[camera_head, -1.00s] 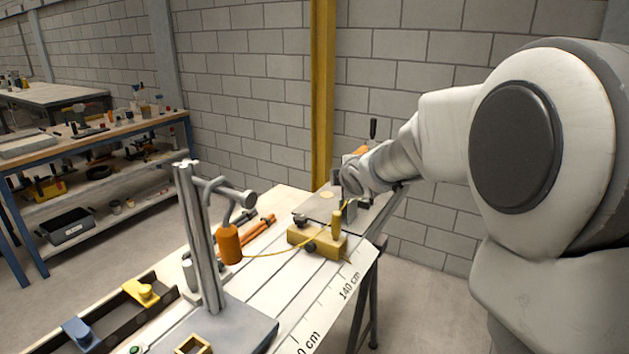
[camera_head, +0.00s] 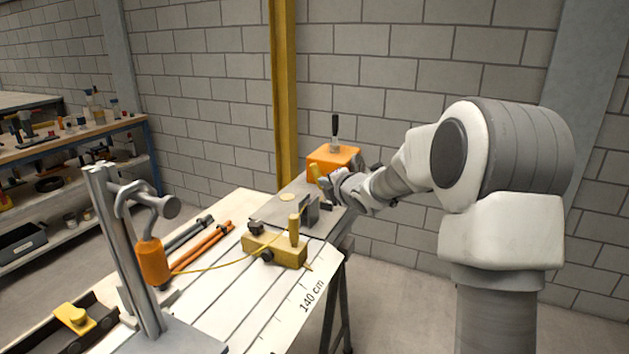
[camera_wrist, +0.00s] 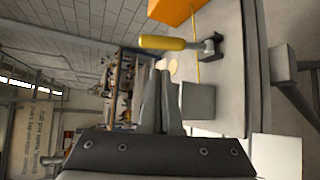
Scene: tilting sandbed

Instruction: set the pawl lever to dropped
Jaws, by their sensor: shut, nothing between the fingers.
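A lever with a yellow handle, which looks like the pawl lever (camera_wrist: 165,43), sits on a small dark bracket in the wrist view. Its handle lies sideways there, pointing left, just beyond my fingertips. In the head view the yellow handle (camera_head: 315,172) shows in front of the orange box, partly beside my gripper. My gripper (camera_wrist: 161,76) is shut and empty, its fingers apart from the handle in the wrist view. In the head view my gripper (camera_head: 325,184) is at the far end of the bench, and its fingertips are hard to make out.
An orange box (camera_head: 347,158) with an upright black handle (camera_head: 335,126) stands behind the lever. A grey block (camera_wrist: 198,101) is close to my fingers. A yellow block (camera_head: 274,249) with a cord, and a post (camera_head: 122,250) with an orange weight (camera_head: 152,262), stand nearer.

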